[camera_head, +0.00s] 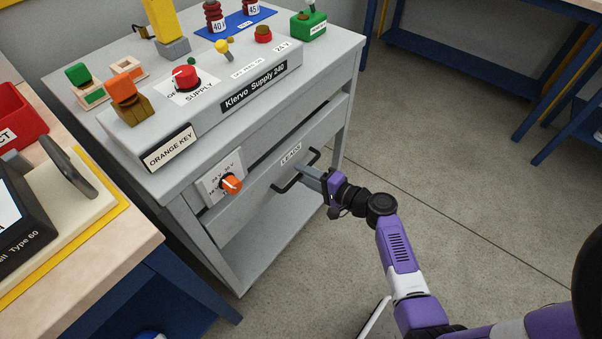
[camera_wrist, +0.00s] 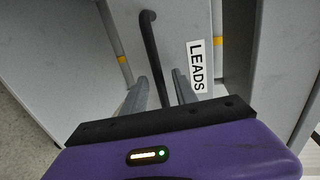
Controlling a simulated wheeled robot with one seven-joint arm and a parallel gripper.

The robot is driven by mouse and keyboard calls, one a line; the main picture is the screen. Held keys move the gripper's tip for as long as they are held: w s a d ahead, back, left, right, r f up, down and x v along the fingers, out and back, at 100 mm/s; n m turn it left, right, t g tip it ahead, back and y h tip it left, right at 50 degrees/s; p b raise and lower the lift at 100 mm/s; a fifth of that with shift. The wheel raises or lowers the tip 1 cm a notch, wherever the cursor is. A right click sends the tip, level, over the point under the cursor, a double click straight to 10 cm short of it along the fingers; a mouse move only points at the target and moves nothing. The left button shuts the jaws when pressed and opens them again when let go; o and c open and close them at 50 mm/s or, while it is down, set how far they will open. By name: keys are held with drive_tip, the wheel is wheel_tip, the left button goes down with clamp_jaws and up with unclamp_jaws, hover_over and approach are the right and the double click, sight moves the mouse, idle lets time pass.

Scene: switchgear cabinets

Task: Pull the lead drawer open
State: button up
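The lead drawer (camera_head: 262,188) is a grey front low on the grey supply bench, with a "LEADS" label (camera_head: 291,154) and a black bar handle (camera_head: 283,187). My gripper (camera_head: 306,170) is at the handle, reaching in from the right. In the wrist view, the handle (camera_wrist: 149,35) runs between the two grey fingers of my gripper (camera_wrist: 160,85), with small gaps visible on both sides. The fingers are apart, around the bar. The "LEADS" label (camera_wrist: 196,66) is right of the fingers. The handle's near end is hidden behind my gripper.
An orange rotary knob (camera_head: 231,184) sits on a plate left of the handle. A red supply knob (camera_head: 186,77) and other controls are on the bench top. A wooden table (camera_head: 110,255) stands at the left. The floor (camera_head: 470,190) right of the bench is clear.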

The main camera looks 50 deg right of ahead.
drive_tip(key=shift+w+f, duration=0.15)
drive_tip(key=shift+w, duration=0.55)
clamp_jaws()
idle(1.0)
